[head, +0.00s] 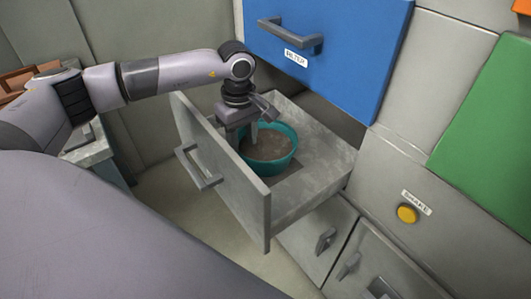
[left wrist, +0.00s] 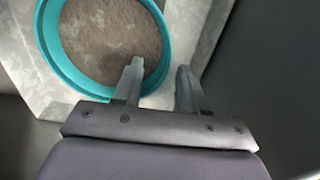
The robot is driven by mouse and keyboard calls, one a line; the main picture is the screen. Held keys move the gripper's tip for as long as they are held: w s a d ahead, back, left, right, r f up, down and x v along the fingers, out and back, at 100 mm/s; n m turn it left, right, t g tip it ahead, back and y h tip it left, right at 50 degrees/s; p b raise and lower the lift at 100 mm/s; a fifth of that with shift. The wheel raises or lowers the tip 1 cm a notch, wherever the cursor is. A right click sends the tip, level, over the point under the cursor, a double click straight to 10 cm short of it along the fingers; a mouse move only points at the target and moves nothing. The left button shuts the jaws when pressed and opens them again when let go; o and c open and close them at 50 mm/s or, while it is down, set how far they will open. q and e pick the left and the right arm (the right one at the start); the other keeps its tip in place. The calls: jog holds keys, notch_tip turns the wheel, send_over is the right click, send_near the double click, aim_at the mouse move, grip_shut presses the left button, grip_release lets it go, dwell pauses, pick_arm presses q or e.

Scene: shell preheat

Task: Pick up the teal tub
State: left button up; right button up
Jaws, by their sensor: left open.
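The teal tub (head: 288,165) stands in the pulled-out grey drawer, filled with brown grainy matter. My left gripper (head: 243,138) points down at the tub's near-left rim, with its fingers apart. In the left wrist view the tub's teal rim (left wrist: 63,66) shows large. The left gripper (left wrist: 159,72) has one finger over the tub's inside and the other outside the rim. The rim passes between them, and I cannot tell whether either finger touches it. My right gripper is not in view.
The grey drawer (head: 318,187) has a tall front panel with a handle (head: 198,168) close beside the left gripper. A blue drawer (head: 335,45) with a handle overhangs behind. A yellow button (head: 407,213) and a green panel (head: 490,120) are at right. The drawer's right part is bare.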

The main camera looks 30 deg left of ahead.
aim_at(241, 153)
pick_arm(q)
jog(key=f, duration=0.4)
jog(key=shift+s+a+f, duration=0.15)
jog(key=shift+s, duration=0.05)
grip_shut()
